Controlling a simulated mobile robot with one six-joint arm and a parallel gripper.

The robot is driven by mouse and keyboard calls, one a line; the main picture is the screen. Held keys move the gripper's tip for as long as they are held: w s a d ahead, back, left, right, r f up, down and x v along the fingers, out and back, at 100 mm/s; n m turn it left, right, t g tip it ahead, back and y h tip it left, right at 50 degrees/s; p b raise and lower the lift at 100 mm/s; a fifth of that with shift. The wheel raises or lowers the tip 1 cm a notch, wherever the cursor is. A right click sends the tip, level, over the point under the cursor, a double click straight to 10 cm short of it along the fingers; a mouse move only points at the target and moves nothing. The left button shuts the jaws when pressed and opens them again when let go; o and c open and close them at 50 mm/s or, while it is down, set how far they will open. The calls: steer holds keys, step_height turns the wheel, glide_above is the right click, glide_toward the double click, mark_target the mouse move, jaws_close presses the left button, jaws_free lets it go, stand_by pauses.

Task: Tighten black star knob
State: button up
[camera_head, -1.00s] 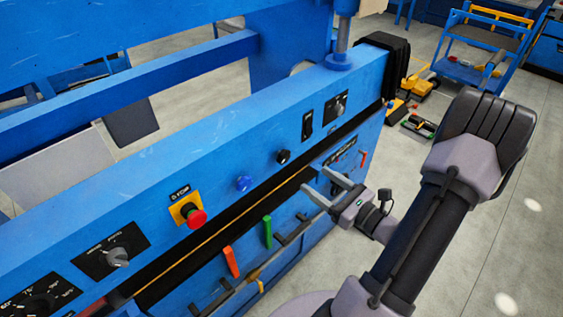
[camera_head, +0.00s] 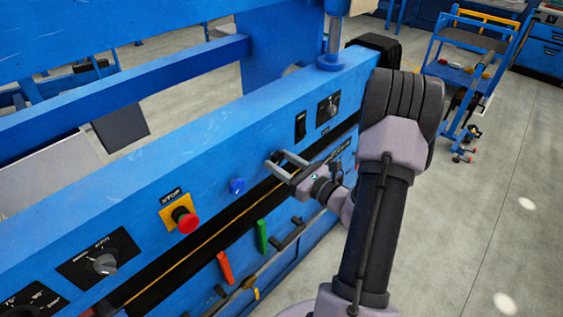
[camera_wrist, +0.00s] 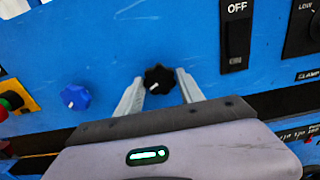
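The black star knob (camera_wrist: 159,79) is on the blue panel, straight ahead in the wrist view. In the head view the black star knob (camera_head: 277,157) shows partly behind the fingertips. My gripper (camera_wrist: 160,88) is open, with one finger on each side of the knob in the wrist view. In the head view my gripper (camera_head: 277,161) is at the panel face by the knob. I cannot tell whether the fingers touch the knob.
A blue knob (camera_wrist: 75,96) is left of the black one. A black OFF switch (camera_wrist: 237,38) and a selector dial (camera_head: 328,108) are to the right. A red stop button (camera_head: 186,220) is farther left. Red (camera_head: 225,268) and green (camera_head: 262,236) handles hang below.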

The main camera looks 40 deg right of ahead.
steer(key=c, duration=0.5)
steer(key=shift+c, duration=0.2)
steer(key=shift+p, duration=0.3)
steer(key=m+p, duration=0.4)
steer(key=shift+r+m, duration=0.2)
steer(key=shift+m, duration=0.2)
steer(key=m+p, duration=0.5)
steer(key=m, duration=0.1)
steer(key=shift+a+p, duration=0.15)
steer(key=shift+p, duration=0.2)
steer(key=m+p, duration=0.4)
steer(key=m, duration=0.2)
steer(key=shift+m, duration=0.4)
steer(key=m+p, duration=0.2)
steer(key=m, duration=0.3)
steer(key=shift+m, duration=0.4)
